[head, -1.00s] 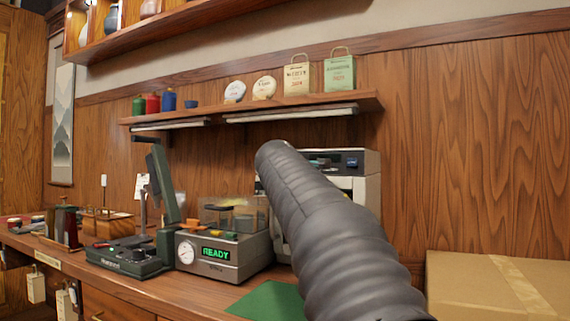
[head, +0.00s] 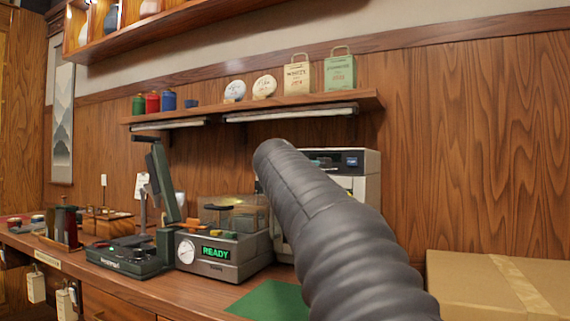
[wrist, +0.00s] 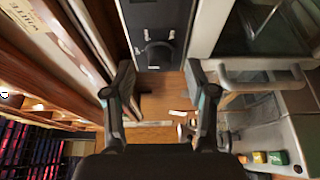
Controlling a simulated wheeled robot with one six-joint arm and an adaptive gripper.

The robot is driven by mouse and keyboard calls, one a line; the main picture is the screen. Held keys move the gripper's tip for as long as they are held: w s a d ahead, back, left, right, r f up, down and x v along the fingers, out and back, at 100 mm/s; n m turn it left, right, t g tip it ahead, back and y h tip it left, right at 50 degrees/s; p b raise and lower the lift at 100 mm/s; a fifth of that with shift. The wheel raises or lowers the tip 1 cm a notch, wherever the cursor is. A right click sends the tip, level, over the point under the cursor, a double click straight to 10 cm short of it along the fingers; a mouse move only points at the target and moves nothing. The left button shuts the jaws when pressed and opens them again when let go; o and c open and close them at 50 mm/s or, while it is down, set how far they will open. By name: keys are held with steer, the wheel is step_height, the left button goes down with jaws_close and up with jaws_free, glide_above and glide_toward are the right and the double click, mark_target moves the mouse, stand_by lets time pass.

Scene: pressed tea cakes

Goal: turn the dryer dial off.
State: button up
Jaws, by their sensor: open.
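The dryer (head: 366,165) is a pale, boxy machine with a dark control strip and a small lit display, against the wall in the head view. My arm covers much of its front. In the wrist view its dark panel (wrist: 150,20) carries a round black dial (wrist: 158,55). A glass door (wrist: 265,25) with a grey handle (wrist: 260,74) is to the right. My gripper (wrist: 158,80) is open, its fingers apart on either side of the dial in the picture, with nothing between them. I cannot tell how far they are from the dial. The dial's pointer is not readable.
A press machine (head: 222,252) with a green READY display stands left of the dryer, beside a dark green device (head: 125,258). A green mat (head: 272,300) lies in front. A wall shelf (head: 260,108) hangs above. A cardboard box (head: 500,285) is at right.

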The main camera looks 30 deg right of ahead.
steer(key=v, duration=1)
steer(key=shift+s, duration=0.2)
steer(key=shift+a, duration=0.1)
